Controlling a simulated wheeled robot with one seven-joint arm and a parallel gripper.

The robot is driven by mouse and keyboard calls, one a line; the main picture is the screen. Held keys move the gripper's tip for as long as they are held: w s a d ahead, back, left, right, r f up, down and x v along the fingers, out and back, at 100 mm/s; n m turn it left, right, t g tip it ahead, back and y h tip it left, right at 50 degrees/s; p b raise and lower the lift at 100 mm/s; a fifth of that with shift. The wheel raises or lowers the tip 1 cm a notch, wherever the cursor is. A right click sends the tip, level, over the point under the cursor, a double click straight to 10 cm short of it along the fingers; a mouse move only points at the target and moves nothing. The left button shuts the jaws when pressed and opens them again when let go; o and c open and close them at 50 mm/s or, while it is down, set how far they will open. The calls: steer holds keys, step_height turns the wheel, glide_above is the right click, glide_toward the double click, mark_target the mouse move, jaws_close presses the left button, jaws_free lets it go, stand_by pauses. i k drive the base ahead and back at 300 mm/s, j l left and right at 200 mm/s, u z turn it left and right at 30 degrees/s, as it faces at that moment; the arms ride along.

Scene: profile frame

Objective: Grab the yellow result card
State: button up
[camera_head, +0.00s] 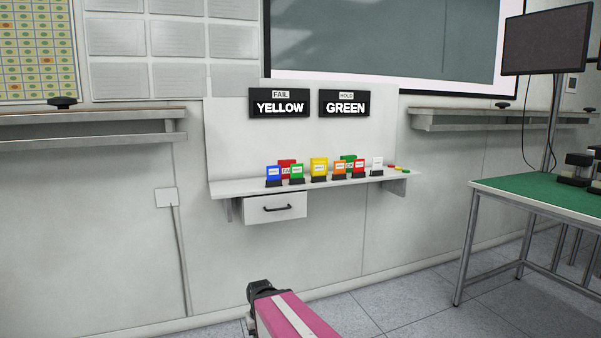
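The yellow card (319,166) stands upright in a small black base near the middle of a grey wall shelf (230,188). It has a small pale label whose text is too small to read. An orange card (339,167) is just right of it and a green card (297,171) just left, both also upright in black bases. Part of my arm, pink with a white stripe and a dark joint, shows at the bottom centre, in front of and below the shelf. My gripper's fingers do not show.
Blue (273,173), red (358,168) and white (377,163) cards share the shelf, with red and green pieces behind. Signs read FAIL YELLOW (280,104) and HOLD GREEN (344,104). A drawer (275,208) hangs below. A green-topped table (540,193) stands right; floor before the shelf is clear.

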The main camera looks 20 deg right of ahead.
mark_target(318, 167)
steer(key=i+l+u, duration=0.15)
steer(key=l+u, duration=0.15)
steer(key=l, duration=0.7)
steer(key=l+u, duration=0.25)
steer(key=l, duration=0.7)
